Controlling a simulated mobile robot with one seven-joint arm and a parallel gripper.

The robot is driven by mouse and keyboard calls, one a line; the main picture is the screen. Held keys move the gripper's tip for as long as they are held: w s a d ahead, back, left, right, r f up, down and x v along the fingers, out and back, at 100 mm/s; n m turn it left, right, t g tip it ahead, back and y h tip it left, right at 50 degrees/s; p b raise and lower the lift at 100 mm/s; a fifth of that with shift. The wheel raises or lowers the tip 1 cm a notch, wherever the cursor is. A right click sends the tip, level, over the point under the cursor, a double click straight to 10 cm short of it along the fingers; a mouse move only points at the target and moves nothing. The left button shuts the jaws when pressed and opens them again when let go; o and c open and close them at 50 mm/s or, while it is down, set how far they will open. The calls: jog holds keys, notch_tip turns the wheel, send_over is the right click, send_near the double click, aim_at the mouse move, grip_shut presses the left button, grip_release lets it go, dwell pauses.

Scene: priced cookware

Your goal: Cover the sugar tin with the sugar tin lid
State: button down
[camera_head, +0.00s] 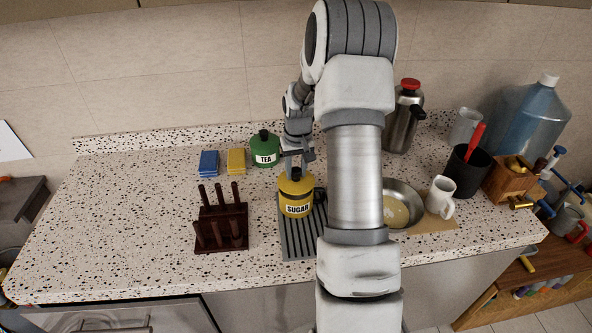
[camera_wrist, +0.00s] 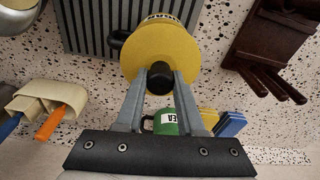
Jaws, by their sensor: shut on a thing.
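The yellow sugar tin (camera_head: 297,209), labelled SUGAR, stands upright on the grey ribbed mat (camera_head: 297,243). The yellow sugar tin lid (camera_head: 296,186) is directly over the tin's mouth; whether it is fully seated or just above the rim I cannot tell. In the wrist view the lid (camera_wrist: 160,50) is a round yellow disc with a black knob, and the tin's label (camera_wrist: 166,17) peeks out past its edge. My gripper (camera_wrist: 168,76) is shut on the lid's knob. In the head view my gripper (camera_head: 296,166) is above the tin, and my arm hides part of the mat.
The green TEA tin (camera_head: 264,151) stands behind, left of my gripper. Blue (camera_head: 208,163) and yellow (camera_head: 236,161) blocks lie farther left. A dark wooden rack (camera_head: 221,226) stands front left. A pan (camera_head: 402,200), white mug (camera_head: 440,196) and flask (camera_head: 403,118) are right of my arm.

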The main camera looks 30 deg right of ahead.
aim_at(298, 184)
jog(key=shift+f+b, duration=0.6)
jog(key=shift+f, duration=0.3)
jog(key=shift+f, duration=0.1)
dwell(0.9)
jog(key=shift+f+b, duration=0.35)
jog(key=shift+b, duration=0.15)
jog(key=shift+r, duration=0.1)
grip_release()
dwell(0.6)
notch_tip(298, 184, up, 17)
jog(key=s, duration=0.2)
jog(key=shift+a+r+b, duration=0.15)
jog(key=shift+a+b, duration=0.2)
